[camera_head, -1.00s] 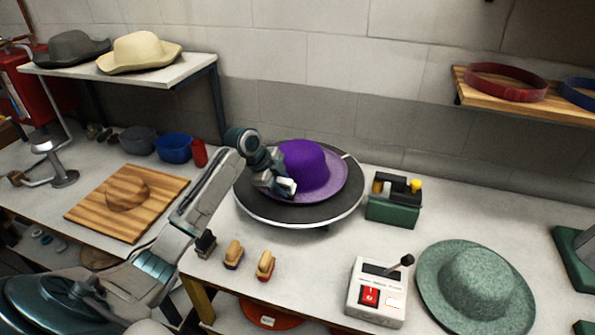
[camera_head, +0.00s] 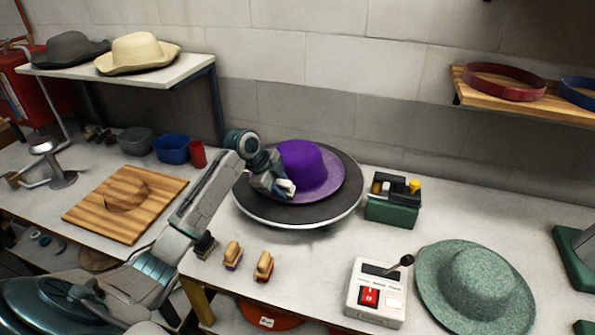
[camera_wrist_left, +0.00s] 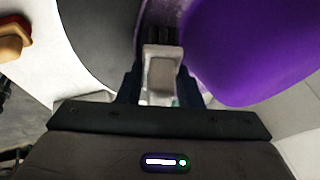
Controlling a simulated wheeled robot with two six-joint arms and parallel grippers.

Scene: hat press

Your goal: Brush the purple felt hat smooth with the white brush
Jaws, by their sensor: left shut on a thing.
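The purple felt hat (camera_head: 306,166) lies brim down on a round black turntable (camera_head: 325,214). Its crown also fills the right of the left wrist view (camera_wrist_left: 245,45). My left gripper (camera_head: 282,186) is at the hat's left front, over the brim beside the crown. It is shut on the white brush (camera_wrist_left: 160,75), whose dark bristle end points at the hat's brim in the wrist view. In the head view only a small pale part of the brush shows. I cannot tell whether the bristles touch the felt. My right gripper is out of view.
Two wooden brushes (camera_head: 233,254) (camera_head: 264,266) and a darker one stand in front of the turntable. A control box with a red switch (camera_head: 376,292), a green felt hat (camera_head: 476,285) and a green toolbox (camera_head: 391,209) are to the right. A wooden board (camera_head: 90,212) lies left.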

